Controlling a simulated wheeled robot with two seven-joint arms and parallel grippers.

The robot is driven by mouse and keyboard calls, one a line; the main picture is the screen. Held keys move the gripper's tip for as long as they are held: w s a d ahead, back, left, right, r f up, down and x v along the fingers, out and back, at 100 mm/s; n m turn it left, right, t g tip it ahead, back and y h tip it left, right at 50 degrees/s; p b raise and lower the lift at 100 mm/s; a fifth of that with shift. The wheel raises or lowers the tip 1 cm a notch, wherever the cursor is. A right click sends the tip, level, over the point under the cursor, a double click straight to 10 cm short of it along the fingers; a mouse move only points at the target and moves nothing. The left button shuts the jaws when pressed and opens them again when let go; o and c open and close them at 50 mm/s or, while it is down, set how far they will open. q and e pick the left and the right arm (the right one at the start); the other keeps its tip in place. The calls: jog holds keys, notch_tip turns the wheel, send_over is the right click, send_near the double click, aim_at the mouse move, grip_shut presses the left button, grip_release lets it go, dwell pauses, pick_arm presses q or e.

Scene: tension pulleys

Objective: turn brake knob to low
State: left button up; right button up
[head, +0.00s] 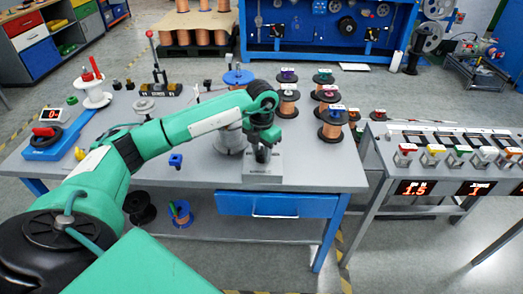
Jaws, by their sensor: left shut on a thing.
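My left arm, green, reaches in from the left across the workbench (330,175). Its gripper (263,155) points down over a light grey block (290,170) near the front edge of the bench, above the blue drawer. The gripper is shut on a small dark part on top of this block, which looks like the brake knob. The knob is mostly hidden by the fingers, so its setting cannot be read. A grey cylindrical body (228,142) stands just left of the block, partly behind my arm. My right gripper is not in view.
Several copper wire spools (333,124) stand right of the gripper. A blue-topped spool (238,77) is behind my arm. A red-lever stand (158,75) and a white reel (93,92) are at the left. A second bench (375,195) with displays stands right, across a gap.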

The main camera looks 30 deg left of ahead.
aim_at(261, 151)
pick_arm(q)
jog(key=shift+r, duration=0.1)
dwell(0.4)
jog(key=o, duration=1)
jog(key=shift+c, duration=0.2)
notch_tip(261, 151, up, 14)
